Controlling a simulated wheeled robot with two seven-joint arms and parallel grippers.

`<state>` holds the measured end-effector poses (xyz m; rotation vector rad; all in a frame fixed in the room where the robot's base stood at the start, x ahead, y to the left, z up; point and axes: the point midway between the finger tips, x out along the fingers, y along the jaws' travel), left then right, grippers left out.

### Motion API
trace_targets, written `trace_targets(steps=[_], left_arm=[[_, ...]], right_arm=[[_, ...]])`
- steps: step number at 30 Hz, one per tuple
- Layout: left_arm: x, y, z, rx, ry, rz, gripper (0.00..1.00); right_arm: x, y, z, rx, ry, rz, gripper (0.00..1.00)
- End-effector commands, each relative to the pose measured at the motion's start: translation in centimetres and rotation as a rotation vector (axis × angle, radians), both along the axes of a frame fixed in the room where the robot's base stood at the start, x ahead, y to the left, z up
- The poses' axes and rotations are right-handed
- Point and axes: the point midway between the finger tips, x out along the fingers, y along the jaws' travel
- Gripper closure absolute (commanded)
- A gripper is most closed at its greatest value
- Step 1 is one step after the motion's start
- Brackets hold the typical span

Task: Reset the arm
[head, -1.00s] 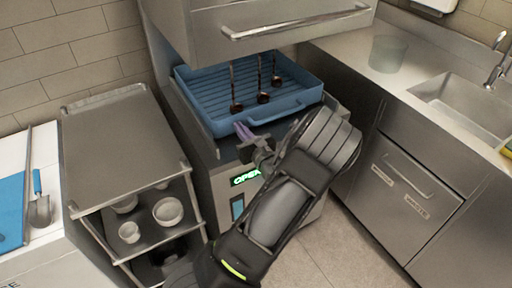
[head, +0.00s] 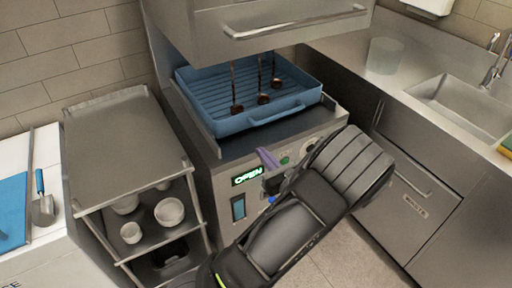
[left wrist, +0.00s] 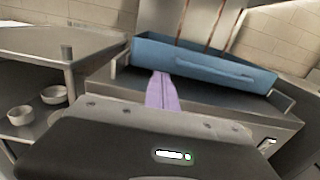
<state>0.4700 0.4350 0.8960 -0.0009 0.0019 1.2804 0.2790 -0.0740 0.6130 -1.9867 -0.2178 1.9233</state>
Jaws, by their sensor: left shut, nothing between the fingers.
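My left gripper (head: 268,160) is in front of the steel dishwasher (head: 240,182), below its blue rack (head: 262,119). Its purple fingertips are together, with nothing between them. In the left wrist view the purple fingers (left wrist: 161,95) point towards the blue rack (left wrist: 200,63) and look apart from it. Several dark ladles (head: 263,98) stand in the rack under the raised steel hood (head: 270,50). My forearm hides part of the dishwasher's front. My right gripper is not in view.
A steel cart (head: 120,140) with white bowls (head: 169,212) on its lower shelf stands at the left. A white counter (head: 45,145) holds a blue board and a scoop (head: 42,207). A steel counter with a sink (head: 462,100) and a clear container (head: 385,56) is at the right.

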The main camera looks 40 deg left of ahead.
Motion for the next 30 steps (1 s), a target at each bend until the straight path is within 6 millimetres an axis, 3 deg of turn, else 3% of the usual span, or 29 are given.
trace_targets(steps=[22, 26, 30], left_arm=[[-0.6, -0.2, -0.7, -0.022, 0.008, 0.014, 1.00], [-2.6, -0.1, -3.6, -0.112, 0.030, 0.074, 1.00], [-7.2, -0.9, -9.5, -0.312, 0.070, 0.208, 1.00]], right_arm=[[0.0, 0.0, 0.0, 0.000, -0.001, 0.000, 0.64], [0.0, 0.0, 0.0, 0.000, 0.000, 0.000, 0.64], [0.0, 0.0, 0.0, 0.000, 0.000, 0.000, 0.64]])
